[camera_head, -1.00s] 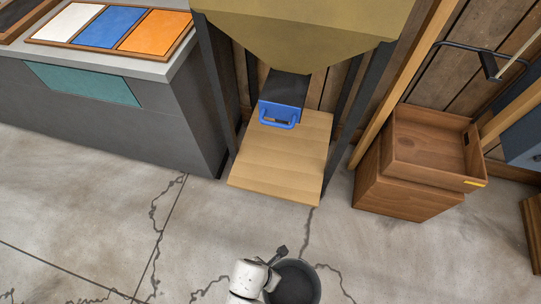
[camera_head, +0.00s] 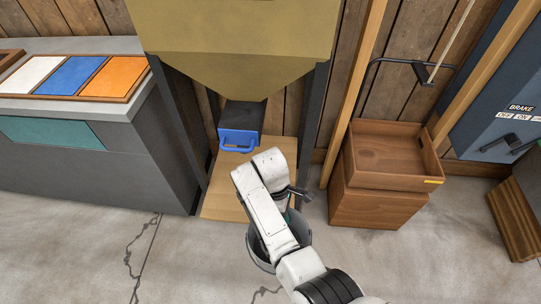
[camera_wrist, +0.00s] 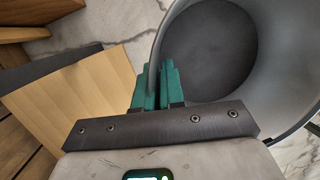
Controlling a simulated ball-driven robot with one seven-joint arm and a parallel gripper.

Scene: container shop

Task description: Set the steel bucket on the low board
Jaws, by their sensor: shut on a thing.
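The steel bucket (camera_head: 258,254) is grey and round, just in front of the low board's right front, partly hidden by my white arm in the head view. In the wrist view the bucket (camera_wrist: 275,50) opens toward the camera, with a dark inner bottom. My gripper (camera_wrist: 158,88) has green fingers shut on the bucket's rim. The low board (camera_head: 222,198) is pale wood under the hopper, and my arm covers part of it. The board (camera_wrist: 95,85) also shows left of the fingers in the wrist view. I cannot tell how high the bucket hangs.
A tan hopper (camera_head: 240,30) on dark legs stands over the board, with a blue-handled slide (camera_head: 238,138) at its outlet. A grey counter (camera_head: 95,160) is at left. Stacked brown wooden boxes (camera_head: 385,205) stand at right. The cracked floor in front is open.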

